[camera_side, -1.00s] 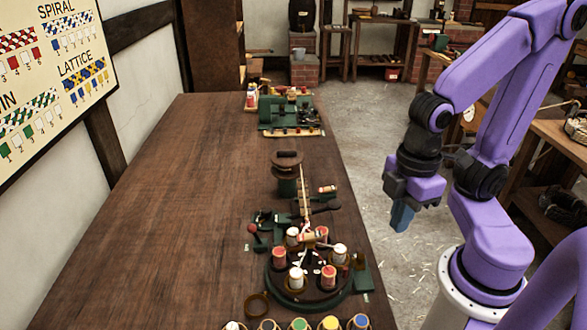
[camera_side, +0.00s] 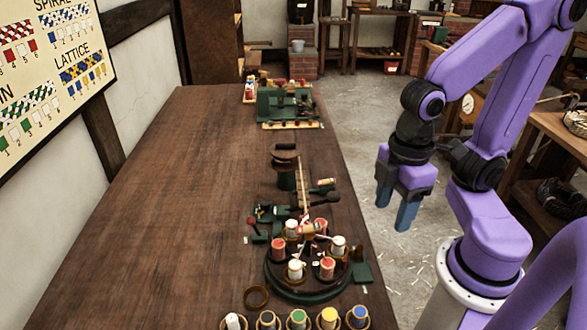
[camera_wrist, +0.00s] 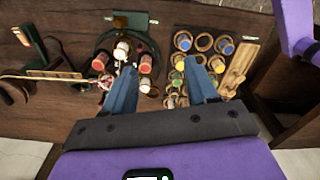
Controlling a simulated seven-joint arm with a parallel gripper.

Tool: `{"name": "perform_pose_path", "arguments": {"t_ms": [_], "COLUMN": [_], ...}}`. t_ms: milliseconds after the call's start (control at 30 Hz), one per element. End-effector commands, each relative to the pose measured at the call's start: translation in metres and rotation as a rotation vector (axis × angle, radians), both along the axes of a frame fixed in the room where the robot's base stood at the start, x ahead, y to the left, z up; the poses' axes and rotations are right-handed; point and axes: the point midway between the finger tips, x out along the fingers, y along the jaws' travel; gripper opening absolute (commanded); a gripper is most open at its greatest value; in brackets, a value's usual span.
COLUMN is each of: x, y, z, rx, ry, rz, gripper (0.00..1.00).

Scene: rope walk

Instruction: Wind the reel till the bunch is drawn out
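A dark green post with a brown round top (camera_side: 285,160), which looks like the reel, stands on the bench. A pale straight length (camera_side: 303,185), perhaps the bunch, runs from beside it to the bobbin ring (camera_side: 274,284); it also shows in the wrist view (camera_wrist: 45,76). The ring carries red bobbins (camera_side: 278,248) and white bobbins (camera_side: 295,270). My gripper (camera_side: 394,212) is open and empty, beyond the bench's right edge in the side view, apart from the reel and ring. In the wrist view its two fingers (camera_wrist: 160,90) are spread. The strand ends are too small to tell.
A row of colored bobbins in round holders (camera_side: 298,318) lies at the near edge. A lever with a red knob (camera_side: 249,222) and a black handle (camera_side: 331,197) flank the pale length. A green machine (camera_side: 270,105) stands at the far end. The bench's left side is clear.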

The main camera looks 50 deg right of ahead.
Motion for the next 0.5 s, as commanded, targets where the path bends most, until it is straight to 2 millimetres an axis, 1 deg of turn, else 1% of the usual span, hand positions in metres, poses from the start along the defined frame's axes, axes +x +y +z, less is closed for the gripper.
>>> {"name": "perform_pose_path", "arguments": {"t_ms": [33, 67, 100, 167, 200, 267, 300, 467, 500], "x": [0.010, 0.017, 0.027, 0.047, 0.061, 0.083, 0.098, 0.158, 0.173], "y": [0.006, 0.009, 0.014, 0.022, 0.026, 0.032, 0.035, 0.038, 0.037], "z": [0.004, 0.007, 0.011, 0.018, 0.022, 0.029, 0.033, 0.048, 0.051], "rx": [0.002, 0.000, 0.000, -0.001, -0.001, -0.002, -0.003, -0.005, -0.005], "ry": [-0.001, 0.000, 0.001, 0.002, 0.003, 0.005, 0.006, 0.010, 0.011], "rz": [-0.037, -0.067, -0.112, -0.190, -0.246, -0.328, -0.384, -0.603, -0.658], "gripper": [0.75, 0.85, 0.92, 0.92, 0.92, 0.92, 0.92, 0.92, 0.92]}}
